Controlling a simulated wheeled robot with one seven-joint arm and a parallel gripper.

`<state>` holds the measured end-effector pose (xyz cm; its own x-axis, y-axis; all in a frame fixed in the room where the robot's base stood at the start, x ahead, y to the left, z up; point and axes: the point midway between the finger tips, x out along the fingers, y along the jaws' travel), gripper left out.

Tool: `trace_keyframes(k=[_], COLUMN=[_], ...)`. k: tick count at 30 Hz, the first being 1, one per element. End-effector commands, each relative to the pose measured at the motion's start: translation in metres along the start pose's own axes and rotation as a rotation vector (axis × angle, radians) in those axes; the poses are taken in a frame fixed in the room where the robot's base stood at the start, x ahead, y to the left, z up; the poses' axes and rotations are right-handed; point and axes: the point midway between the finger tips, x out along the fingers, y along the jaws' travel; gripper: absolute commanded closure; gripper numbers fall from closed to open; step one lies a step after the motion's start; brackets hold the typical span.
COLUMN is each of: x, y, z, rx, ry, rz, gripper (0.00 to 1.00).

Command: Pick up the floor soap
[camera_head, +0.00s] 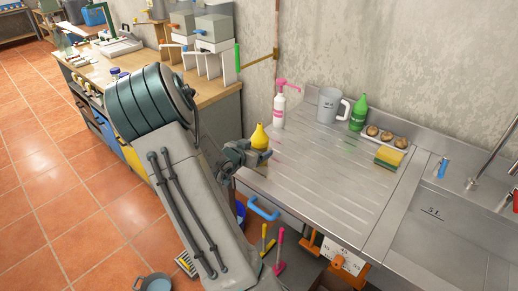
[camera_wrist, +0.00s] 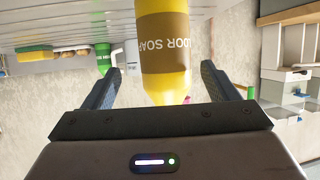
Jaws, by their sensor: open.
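The floor soap is a yellow bottle (camera_head: 260,138) with a pointed top, standing on the left edge of the steel draining board (camera_head: 310,185) in the head view. In the wrist view, which looks upside down, the bottle (camera_wrist: 166,75) has a brown label whose readable part says "OOR SOAP". My gripper (camera_head: 240,156) is beside the bottle at the board's left edge. In the wrist view my gripper (camera_wrist: 162,70) is open, with one finger on each side of the bottle and a gap on both sides. The bottle's lower part is partly hidden by my gripper in the head view.
A white bottle with a pink pump (camera_head: 279,108), a grey jug (camera_head: 329,105), a green bottle (camera_head: 358,113), a tray of brown items (camera_head: 385,135) and sponges (camera_head: 389,157) stand on the board. The sink (camera_head: 450,225) is at right, a wooden bench (camera_head: 205,92) at left. The board's middle is clear.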

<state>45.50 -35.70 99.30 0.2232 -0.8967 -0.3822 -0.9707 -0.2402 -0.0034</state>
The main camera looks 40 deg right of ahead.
Motion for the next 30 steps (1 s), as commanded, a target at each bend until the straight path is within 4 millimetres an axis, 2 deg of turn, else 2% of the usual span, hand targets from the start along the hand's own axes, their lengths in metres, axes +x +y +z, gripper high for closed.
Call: trace_keyframes(k=[10, 20, 26, 27, 30], x=[0.043, 0.049, 0.049, 0.049, 0.049], y=[-0.006, -0.006, -0.006, -0.006, -0.006], z=[-0.001, 0.000, 0.000, 0.000, -0.001], rx=[-0.001, 0.000, 0.000, 0.000, 0.000], ry=[-0.001, -0.001, 0.000, -0.001, 0.001], rz=[0.003, 0.001, 0.001, 0.001, 0.001], gripper=[0.19, 0.19, 0.72, 0.76, 0.76])
